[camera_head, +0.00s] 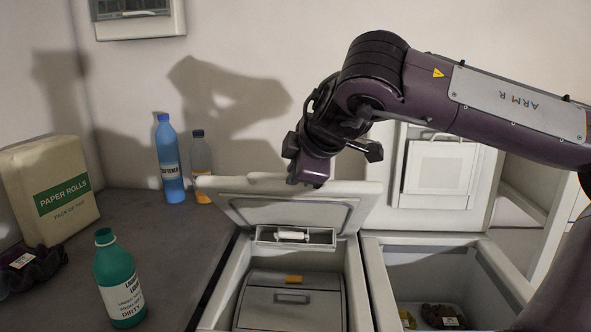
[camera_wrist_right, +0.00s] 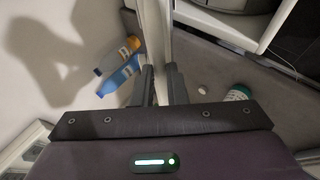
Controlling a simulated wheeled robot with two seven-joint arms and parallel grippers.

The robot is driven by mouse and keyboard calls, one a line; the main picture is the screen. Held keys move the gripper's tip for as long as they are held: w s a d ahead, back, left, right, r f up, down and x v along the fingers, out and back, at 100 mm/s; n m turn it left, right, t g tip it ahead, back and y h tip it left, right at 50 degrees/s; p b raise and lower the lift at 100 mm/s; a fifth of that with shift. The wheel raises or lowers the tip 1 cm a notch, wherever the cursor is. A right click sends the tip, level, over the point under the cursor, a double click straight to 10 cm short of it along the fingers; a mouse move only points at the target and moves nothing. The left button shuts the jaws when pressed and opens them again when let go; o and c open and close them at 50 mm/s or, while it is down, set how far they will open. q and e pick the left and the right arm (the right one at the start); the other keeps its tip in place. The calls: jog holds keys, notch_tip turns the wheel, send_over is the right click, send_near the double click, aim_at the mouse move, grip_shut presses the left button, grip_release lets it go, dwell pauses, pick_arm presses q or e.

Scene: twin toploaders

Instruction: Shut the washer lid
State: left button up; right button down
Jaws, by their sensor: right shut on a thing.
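The left toploader (camera_head: 355,277), with a grey drum flap (camera_head: 290,309) inside, has its pale lid (camera_head: 290,212) tilted up at the back, partly open. This lid is likely the washer lid. My right gripper (camera_head: 308,183) is at the lid's upper edge and shut on it. In the right wrist view, the two dark fingers (camera_wrist_right: 161,86) stand on either side of the thin lid edge (camera_wrist_right: 157,35). The fingertips are partly hidden in the head view. My left gripper is not in view.
The right toploader (camera_head: 512,268) stands open, its lid (camera_head: 440,185) upright, with dark items inside. On the left counter (camera_head: 195,235) are a green bottle (camera_head: 119,280), a blue bottle (camera_head: 169,160), an orange bottle (camera_head: 201,168), a paper rolls pack (camera_head: 50,190) and a dark labelled item (camera_head: 35,268).

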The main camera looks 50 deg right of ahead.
dwell(0.3)
jog(key=c, duration=1.5)
grip_release()
jog(key=shift+d+f, duration=0.1)
jog(key=shift+o, duration=0.2)
jog(key=v, duration=0.8)
jog(key=shift+b, duration=0.4)
jog(key=shift+w+f, duration=0.1)
